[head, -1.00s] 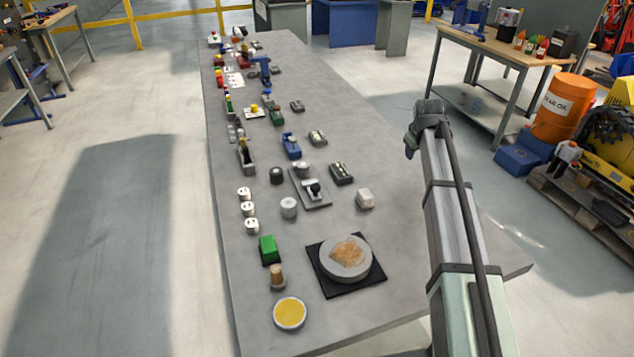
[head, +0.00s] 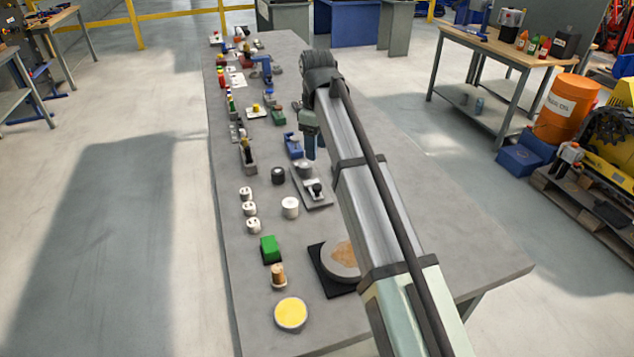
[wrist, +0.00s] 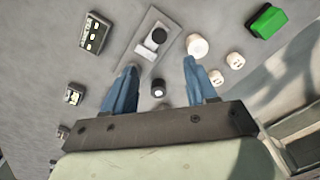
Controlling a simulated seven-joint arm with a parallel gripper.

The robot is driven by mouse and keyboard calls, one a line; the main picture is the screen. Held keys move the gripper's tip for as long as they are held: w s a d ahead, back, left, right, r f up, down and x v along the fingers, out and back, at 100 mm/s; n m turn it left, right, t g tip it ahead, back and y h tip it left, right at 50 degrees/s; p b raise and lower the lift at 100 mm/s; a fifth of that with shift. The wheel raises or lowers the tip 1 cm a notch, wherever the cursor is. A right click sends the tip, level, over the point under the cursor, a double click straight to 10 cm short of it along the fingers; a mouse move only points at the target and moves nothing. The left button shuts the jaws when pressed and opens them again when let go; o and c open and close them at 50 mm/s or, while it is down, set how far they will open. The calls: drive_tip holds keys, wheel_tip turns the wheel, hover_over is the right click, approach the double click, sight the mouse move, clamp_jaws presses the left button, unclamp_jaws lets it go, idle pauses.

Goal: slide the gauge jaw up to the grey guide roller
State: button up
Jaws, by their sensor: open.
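The gauge is a grey plate (head: 322,204) on the table, also in the wrist view (wrist: 157,17). Its jaw is a pale slide with a black knob (head: 317,188), upright on the plate; the knob also shows in the wrist view (wrist: 158,36). In the wrist view I cannot make the roller out clearly near the left finger. My gripper (head: 310,156) hangs above the roller end, open and empty; its blue fingers (wrist: 160,62) point toward the plate.
A black cylinder (head: 278,175) and a white cylinder (head: 290,207) stand left of the plate. White socket-like pieces (head: 249,209) and a green block (head: 270,248) are further left and nearer. A dark box (wrist: 96,33) lies on the plate's other side.

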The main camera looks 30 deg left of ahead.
sight(317, 186)
wheel_tip(317, 186, down, 13)
drive_tip(key=shift+r, duration=0.1)
idle(0.4)
clamp_jaws()
idle(0.5)
